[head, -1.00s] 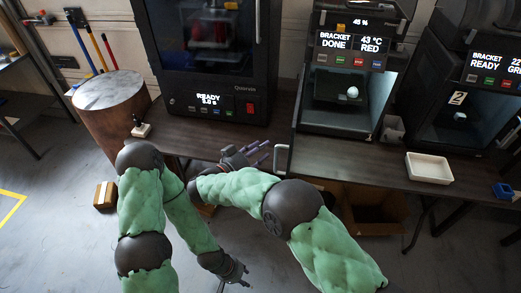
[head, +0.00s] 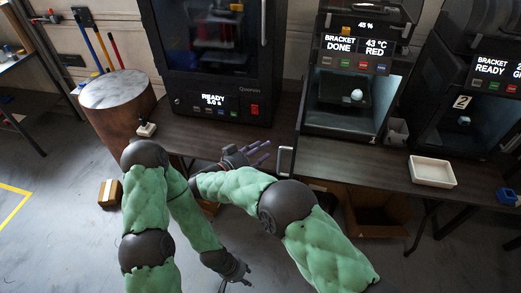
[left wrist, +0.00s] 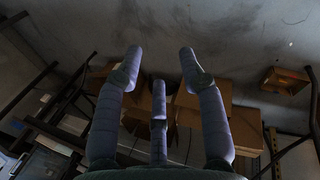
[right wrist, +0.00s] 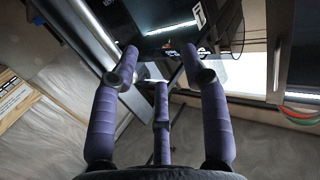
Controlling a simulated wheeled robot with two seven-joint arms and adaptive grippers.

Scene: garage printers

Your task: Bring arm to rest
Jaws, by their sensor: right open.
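My left gripper (head: 240,278) is low in the head view, in front of the bench and above the floor. In the left wrist view its purple-grey fingers (left wrist: 160,65) are spread with nothing between them, so it is open. My right gripper (head: 258,154) is at the front edge of the dark bench (head: 330,155), left of a pale handle. In the right wrist view its fingers (right wrist: 160,65) are spread and empty, so it is open. The green padded right arm crosses the middle of the head view.
A large printer (head: 208,90) stands behind my right gripper. A printer reading "BRACKET DONE" (head: 350,65) holds a small white part (head: 357,95). A white tray (head: 432,170) lies on the bench, right. A wooden stump (head: 117,92) stands left. Cardboard boxes (head: 375,235) sit under the bench.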

